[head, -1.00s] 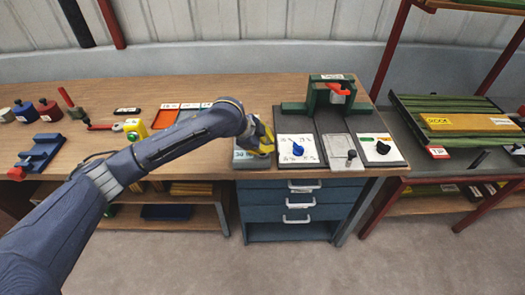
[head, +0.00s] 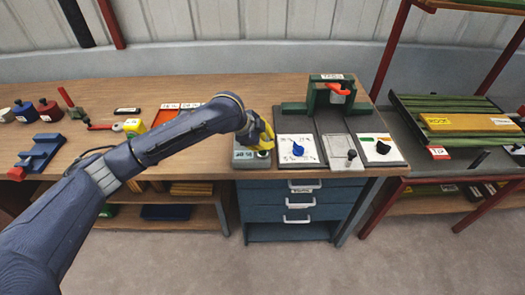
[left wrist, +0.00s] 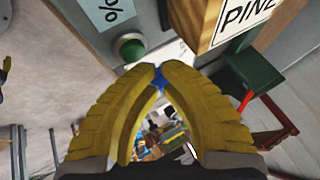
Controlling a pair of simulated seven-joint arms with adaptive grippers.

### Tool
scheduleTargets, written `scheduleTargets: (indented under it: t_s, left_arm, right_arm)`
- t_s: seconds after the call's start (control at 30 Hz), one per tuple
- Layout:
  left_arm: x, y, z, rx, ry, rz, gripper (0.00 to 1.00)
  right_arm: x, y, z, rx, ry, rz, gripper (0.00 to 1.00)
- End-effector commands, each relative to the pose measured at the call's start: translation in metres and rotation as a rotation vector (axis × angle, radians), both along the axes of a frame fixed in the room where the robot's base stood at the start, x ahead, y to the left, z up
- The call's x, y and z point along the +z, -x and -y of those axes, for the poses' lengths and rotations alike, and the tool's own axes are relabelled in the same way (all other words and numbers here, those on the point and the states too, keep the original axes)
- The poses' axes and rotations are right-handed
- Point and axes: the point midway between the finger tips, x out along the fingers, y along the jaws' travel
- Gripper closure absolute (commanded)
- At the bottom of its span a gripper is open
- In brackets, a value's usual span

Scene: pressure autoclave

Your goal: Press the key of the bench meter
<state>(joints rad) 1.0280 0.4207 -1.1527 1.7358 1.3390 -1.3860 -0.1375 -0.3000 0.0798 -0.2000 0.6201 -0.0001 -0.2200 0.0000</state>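The bench meter (head: 244,163) is a grey-green box with a pale display at the front edge of the bench, left of the blue-knob panel. Its round green key (head: 263,154) shows at its right side. In the left wrist view the key (left wrist: 128,47) is a green dome in a pale collar, beside the display (left wrist: 110,13). My left gripper (head: 269,141) has yellow fingers and is over the key's far side, apparently above it. In the left wrist view its fingertips (left wrist: 160,72) meet, with the key just beyond them to the left. Nothing is held. My right gripper is out of view.
A white panel with a blue knob (head: 298,149) stands right of the meter. Farther right are a plate with a grey knob (head: 351,155) and a panel with a black knob (head: 382,148). A green stand (head: 331,96) with a red lever is behind them.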

Motion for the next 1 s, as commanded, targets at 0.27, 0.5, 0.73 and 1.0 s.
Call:
scheduleTargets:
  t_s: [0.27,0.5,0.73,1.0]
  left_arm:
    - [0.001,0.0,0.0,0.0,0.0,0.0,1.0]
    - [0.007,0.0,0.0,0.0,0.001,0.002,1.0]
    - [0.024,0.0,0.0,-0.001,0.001,0.003,1.0]
    - [0.046,-0.001,0.0,0.0,0.001,0.003,1.0]
  right_arm:
    - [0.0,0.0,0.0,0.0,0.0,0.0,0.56]
    - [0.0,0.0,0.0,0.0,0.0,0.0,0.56]
    - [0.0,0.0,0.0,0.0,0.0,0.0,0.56]
    - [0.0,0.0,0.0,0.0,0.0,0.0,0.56]
